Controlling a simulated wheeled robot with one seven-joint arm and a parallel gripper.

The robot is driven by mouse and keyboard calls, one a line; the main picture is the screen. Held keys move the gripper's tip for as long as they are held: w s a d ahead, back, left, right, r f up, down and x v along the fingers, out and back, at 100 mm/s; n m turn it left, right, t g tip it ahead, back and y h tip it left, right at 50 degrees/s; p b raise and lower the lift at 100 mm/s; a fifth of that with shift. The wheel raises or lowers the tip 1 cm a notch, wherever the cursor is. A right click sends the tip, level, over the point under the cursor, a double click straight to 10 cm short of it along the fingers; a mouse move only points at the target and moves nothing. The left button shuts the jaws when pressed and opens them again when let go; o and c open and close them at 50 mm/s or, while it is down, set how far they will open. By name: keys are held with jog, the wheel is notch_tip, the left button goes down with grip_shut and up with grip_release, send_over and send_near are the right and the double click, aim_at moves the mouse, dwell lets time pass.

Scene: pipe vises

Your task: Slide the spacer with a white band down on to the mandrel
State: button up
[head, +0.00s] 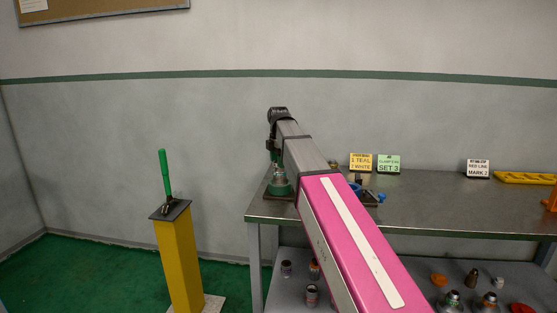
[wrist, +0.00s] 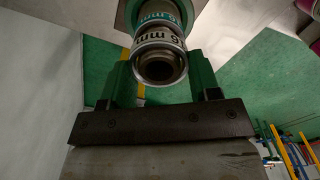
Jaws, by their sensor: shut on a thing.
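My gripper (wrist: 161,82) has green fingers and is shut on the spacer with a white band (wrist: 160,42), a metal ring whose pale band carries dark "6 mm" lettering. Its open bore faces the wrist camera. A teal-banded ring (wrist: 160,16) sits directly beyond it, roughly in line, above a green round base. In the head view my gripper (head: 272,147) is at the left end of the bench, over a stand with a green base (head: 280,189). My arm hides part of this area. I cannot tell whether the spacer is around the mandrel, or see the mandrel clearly.
The metal bench (head: 440,205) is mostly clear at its middle. A blue-handled vise (head: 378,197), sign cards (head: 361,162) and a yellow tray (head: 525,178) stand on it. Several parts lie on the lower shelf. A yellow pedestal (head: 178,260) with a green lever stands left.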

jog(key=shift+f, duration=0.9)
jog(key=o, duration=1)
notch_tip(320, 180, up, 10)
jog(key=shift+f, duration=0.1)
jog(key=shift+r, duration=0.45)
